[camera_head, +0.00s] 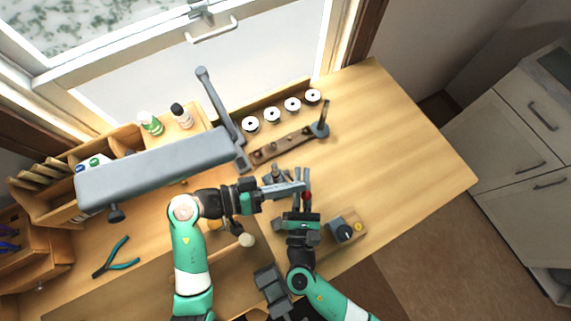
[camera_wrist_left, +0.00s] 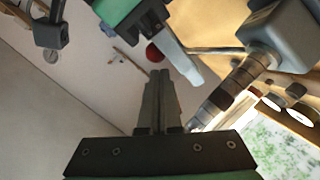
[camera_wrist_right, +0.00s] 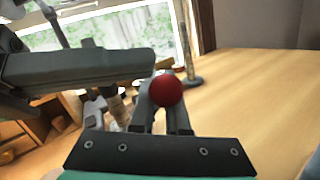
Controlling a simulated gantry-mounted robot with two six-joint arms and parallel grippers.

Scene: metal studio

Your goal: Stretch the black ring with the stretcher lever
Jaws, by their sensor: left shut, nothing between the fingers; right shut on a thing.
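The stretcher (camera_wrist_left: 275,35) is a grey block with a stepped, banded post (camera_wrist_left: 230,90); it shows small in the head view (camera_head: 274,176). Its thin grey lever (camera_wrist_left: 215,50) runs toward a red ball knob (camera_wrist_left: 153,53), seen closer in the right wrist view (camera_wrist_right: 167,90). My right gripper (camera_head: 303,182) is shut on the red knob. My left gripper (camera_head: 298,188) is shut and empty, crossing just beside the right fingers; its closed fingers show in the left wrist view (camera_wrist_left: 160,80). I cannot make out the black ring for certain; the post has dark bands.
A large grey lamp (camera_head: 155,168) hangs over the left bench. White spools (camera_head: 272,114) and a wooden bar with pegs (camera_head: 280,146) lie behind the stretcher. A small box with a dial (camera_head: 346,231) stands at right. Pliers (camera_head: 111,257) lie at left. The bench's right side is clear.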

